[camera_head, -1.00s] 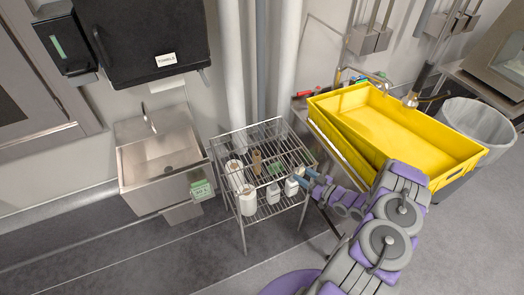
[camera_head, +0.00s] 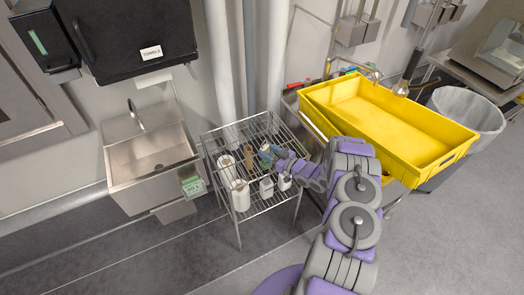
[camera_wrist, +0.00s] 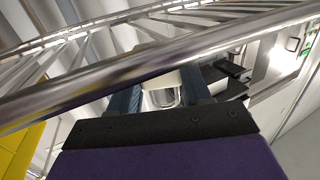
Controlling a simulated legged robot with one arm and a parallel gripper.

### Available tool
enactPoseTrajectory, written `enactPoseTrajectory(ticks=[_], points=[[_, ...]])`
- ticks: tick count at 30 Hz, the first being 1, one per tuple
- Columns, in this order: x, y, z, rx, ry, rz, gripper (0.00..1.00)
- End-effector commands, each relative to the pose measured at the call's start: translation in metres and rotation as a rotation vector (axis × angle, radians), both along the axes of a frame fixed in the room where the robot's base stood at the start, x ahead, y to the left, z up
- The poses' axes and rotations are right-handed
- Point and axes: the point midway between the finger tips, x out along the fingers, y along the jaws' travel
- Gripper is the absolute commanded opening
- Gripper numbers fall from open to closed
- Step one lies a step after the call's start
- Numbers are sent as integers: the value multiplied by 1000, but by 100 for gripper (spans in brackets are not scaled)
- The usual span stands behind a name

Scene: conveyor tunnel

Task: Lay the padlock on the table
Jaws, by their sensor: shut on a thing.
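In the body view the held thing is too small to make out. A steel rail of the rack (camera_wrist: 100,88) crosses close in front of the wrist camera. A metal table (camera_head: 452,66) stands at the far right.
White bottles (camera_head: 240,195) and a brown bottle (camera_head: 249,158) stand in the rack. A large yellow tub (camera_head: 385,125) is to the right, with a bin (camera_head: 468,112) beyond it. A steel sink (camera_head: 150,155) is at left. The floor in front is clear.

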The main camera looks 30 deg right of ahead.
Motion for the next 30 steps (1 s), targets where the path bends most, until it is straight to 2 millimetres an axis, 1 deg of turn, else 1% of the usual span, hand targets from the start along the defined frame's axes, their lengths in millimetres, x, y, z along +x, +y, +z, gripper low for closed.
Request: enactPoseTrajectory(ticks=[1, 6, 7, 9, 16, 20, 21, 28, 30], points=[[8, 5, -1, -1, -3, 4, 0], [35, 18, 0, -2, -7, 4, 0], [33, 15, -8, 0, -4, 0, 0], [32, 14, -14, -1, -4, 0, 0], [31, 14, -14, -1, -4, 1, 0], [31, 14, -17, 0, -2, 1, 0], [31, 14, -16, 0, -2, 1, 52], [31, 14, -16, 0, -2, 1, 73], [31, 15, -16, 0, -1, 1, 73]])
